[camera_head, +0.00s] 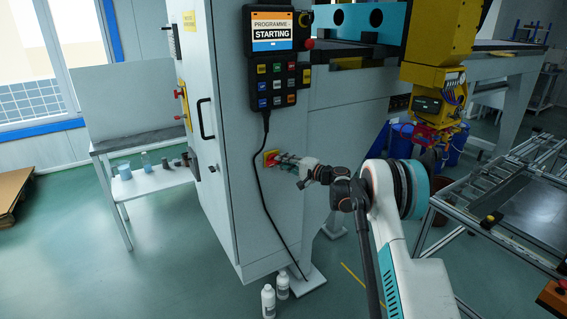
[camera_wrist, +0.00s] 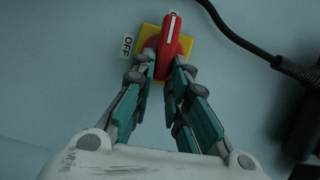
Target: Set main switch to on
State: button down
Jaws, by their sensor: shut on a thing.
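The main switch (camera_wrist: 170,42) is a red rotary handle on a yellow plate (camera_wrist: 203,58), fixed to the grey cabinet side. In the wrist view its handle points up, with a white line along it, and an OFF label (camera_wrist: 128,45) stands to its left. In the head view the switch (camera_head: 270,157) is small at the cabinet's lower side. My gripper (camera_wrist: 165,66) has its fingers on either side of the handle's lower part, shut on it. In the head view my gripper (camera_head: 285,161) reaches the switch from the right. Any ON label is not visible.
A control pendant (camera_head: 270,60) reading "PROGRAMME: STARTING" hangs above the switch. Its black cable (camera_head: 257,185) runs down left of the switch; a cable (camera_wrist: 250,45) also shows in the wrist view. White bottles (camera_head: 268,300) stand on the floor below. A side table (camera_head: 150,180) stands at left.

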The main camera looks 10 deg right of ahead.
jog(key=shift+f+m, duration=0.15)
jog(key=shift+m, duration=0.25)
jog(key=shift+t, duration=0.3)
jog(key=c, duration=1.6)
grip_release()
jog(key=shift+o, duration=0.2)
jog(key=v, duration=1.2)
jog(key=shift+d, duration=0.1)
